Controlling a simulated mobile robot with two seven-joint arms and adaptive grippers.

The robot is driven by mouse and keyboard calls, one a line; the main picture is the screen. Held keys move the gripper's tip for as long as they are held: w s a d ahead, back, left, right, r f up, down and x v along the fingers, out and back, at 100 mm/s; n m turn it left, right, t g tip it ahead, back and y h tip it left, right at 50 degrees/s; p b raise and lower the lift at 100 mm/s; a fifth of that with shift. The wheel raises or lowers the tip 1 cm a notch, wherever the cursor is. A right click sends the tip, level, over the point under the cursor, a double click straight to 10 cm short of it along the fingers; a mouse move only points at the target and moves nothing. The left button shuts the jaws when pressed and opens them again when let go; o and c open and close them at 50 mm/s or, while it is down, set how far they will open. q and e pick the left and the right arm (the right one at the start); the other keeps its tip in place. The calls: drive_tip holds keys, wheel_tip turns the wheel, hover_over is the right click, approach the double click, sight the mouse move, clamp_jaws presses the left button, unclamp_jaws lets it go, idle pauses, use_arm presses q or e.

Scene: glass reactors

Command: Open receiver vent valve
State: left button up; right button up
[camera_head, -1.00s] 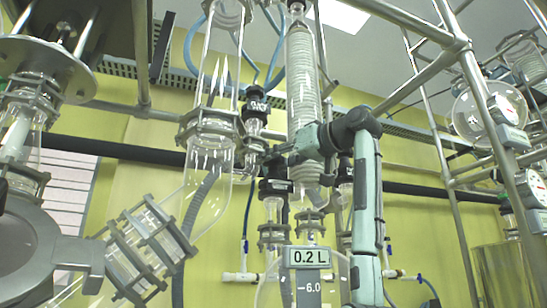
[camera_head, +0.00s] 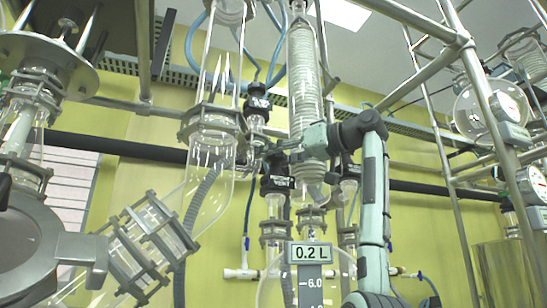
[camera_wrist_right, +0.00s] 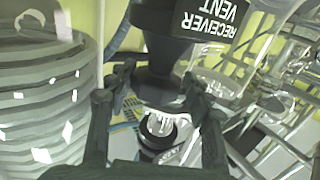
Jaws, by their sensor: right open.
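The receiver vent valve has a black body with white "RECEIVER VENT" lettering, upside down in the right wrist view (camera_wrist_right: 190,30). Its narrower dark part tapers down between the two dark fingers of my right gripper (camera_wrist_right: 158,110). The fingers are spread, one on each side; I cannot tell whether either touches it. In the head view, my right gripper (camera_head: 270,154) reaches left past the coiled glass column, among black-capped fittings whose labels are too small to read. My left gripper is not in view.
The coiled glass column (camera_head: 302,85) stands close beside my right gripper. Metal frame poles (camera_head: 487,110) stand to the right.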

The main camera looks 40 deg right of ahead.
sight(284, 155)
drive_tip(key=v, duration=0.4)
drive_tip(key=b+v, duration=0.1)
drive_tip(key=v, duration=0.1)
drive_tip(key=shift+s+d, duration=0.15)
drive_tip(key=shift+d, duration=0.3)
drive_tip(key=shift+v, duration=0.8)
drive_tip(key=shift+a, duration=0.15)
